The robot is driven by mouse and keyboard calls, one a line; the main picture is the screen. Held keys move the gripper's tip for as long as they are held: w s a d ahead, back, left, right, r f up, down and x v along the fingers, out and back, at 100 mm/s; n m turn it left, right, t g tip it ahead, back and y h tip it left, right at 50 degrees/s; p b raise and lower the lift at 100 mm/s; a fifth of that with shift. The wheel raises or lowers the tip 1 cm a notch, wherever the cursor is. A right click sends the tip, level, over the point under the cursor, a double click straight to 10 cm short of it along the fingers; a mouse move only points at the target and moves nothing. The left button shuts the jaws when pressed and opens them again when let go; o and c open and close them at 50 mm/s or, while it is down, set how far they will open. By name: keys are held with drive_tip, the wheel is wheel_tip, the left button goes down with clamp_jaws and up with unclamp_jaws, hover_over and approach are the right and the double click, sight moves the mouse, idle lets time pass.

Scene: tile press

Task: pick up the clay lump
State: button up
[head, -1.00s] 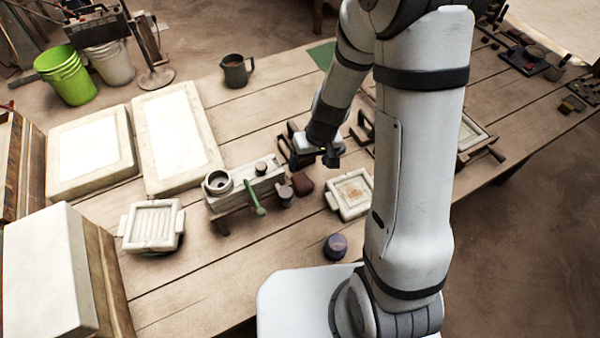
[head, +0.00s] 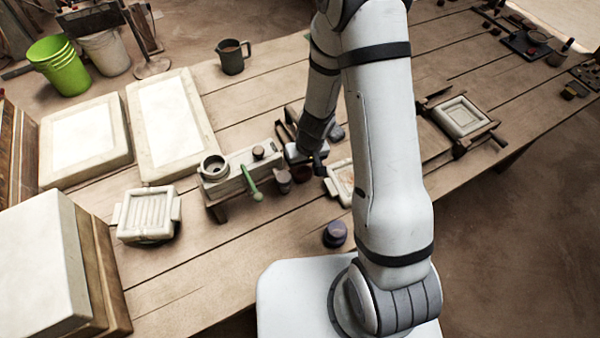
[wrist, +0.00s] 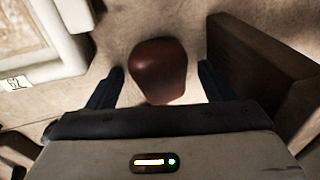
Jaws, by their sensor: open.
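The clay lump (wrist: 158,66) is a reddish-brown rounded block on the table in the wrist view. My gripper (wrist: 161,80) is open, with one dark finger on each side of the lump and a gap visible on both sides. I cannot tell how far above the table the fingertips are. In the head view my gripper (head: 306,160) is over the lump (head: 302,174), which is mostly hidden behind it.
A pale bench piece with a round cup (head: 214,166) and a green handle (head: 251,184) stands left of my gripper. A pale square mould (head: 341,176) lies to the right, partly behind my arm. A dark blue jar (head: 335,233) stands nearer. A wooden block (wrist: 262,62) is close to the right finger.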

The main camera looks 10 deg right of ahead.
drive_tip(key=shift+c, duration=0.2)
drive_tip(key=shift+r, duration=0.1)
drive_tip(key=c, duration=1.2)
